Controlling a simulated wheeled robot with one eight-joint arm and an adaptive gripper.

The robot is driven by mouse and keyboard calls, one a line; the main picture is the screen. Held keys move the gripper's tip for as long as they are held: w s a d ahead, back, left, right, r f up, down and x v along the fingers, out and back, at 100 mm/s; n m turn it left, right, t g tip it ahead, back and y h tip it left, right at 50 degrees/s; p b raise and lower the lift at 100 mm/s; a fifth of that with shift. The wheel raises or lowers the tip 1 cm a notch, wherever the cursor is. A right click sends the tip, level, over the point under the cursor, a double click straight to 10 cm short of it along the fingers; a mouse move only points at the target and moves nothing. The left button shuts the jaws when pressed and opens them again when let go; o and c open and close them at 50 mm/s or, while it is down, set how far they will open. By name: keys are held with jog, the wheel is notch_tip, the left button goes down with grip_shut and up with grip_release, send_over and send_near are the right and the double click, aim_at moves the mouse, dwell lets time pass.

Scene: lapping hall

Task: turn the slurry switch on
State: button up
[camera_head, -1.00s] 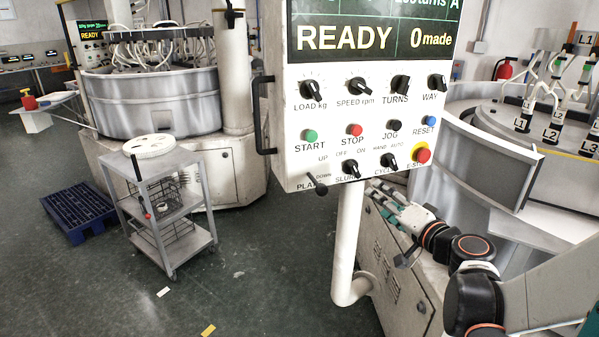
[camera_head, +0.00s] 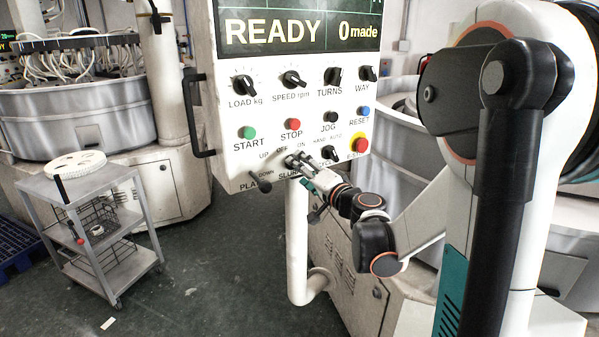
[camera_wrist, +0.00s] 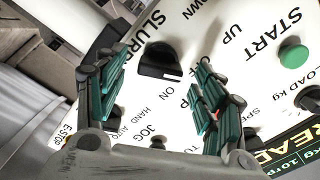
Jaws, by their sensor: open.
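The slurry switch (camera_wrist: 160,62) is a black rotary knob on the white control panel (camera_head: 215,150), with OFF and ON printed beside it. In the wrist view it shows between my fingertips, with space on both sides. Its pointing direction is hard to read. In the head view my gripper (camera_head: 297,162) covers the knob, at the panel's lower edge. In the wrist view my gripper (camera_wrist: 158,75) is open, its green-padded fingers on either side of the knob. I cannot tell how far the tips are from the panel.
Close by are the cycle knob (camera_head: 329,153), the red e-stop (camera_head: 360,145), the stop button (camera_head: 293,124), the green start button (camera_head: 249,132) and the platen lever (camera_head: 262,185). A pole (camera_head: 297,240) stands below the panel. A trolley (camera_head: 120,265) stands left on open floor.

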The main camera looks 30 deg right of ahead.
jog(key=shift+w, duration=1)
jog(key=c, duration=1.1)
jog(key=shift+o, duration=0.2)
jog(key=shift+m, duration=0.4)
jog(key=m, duration=1.1)
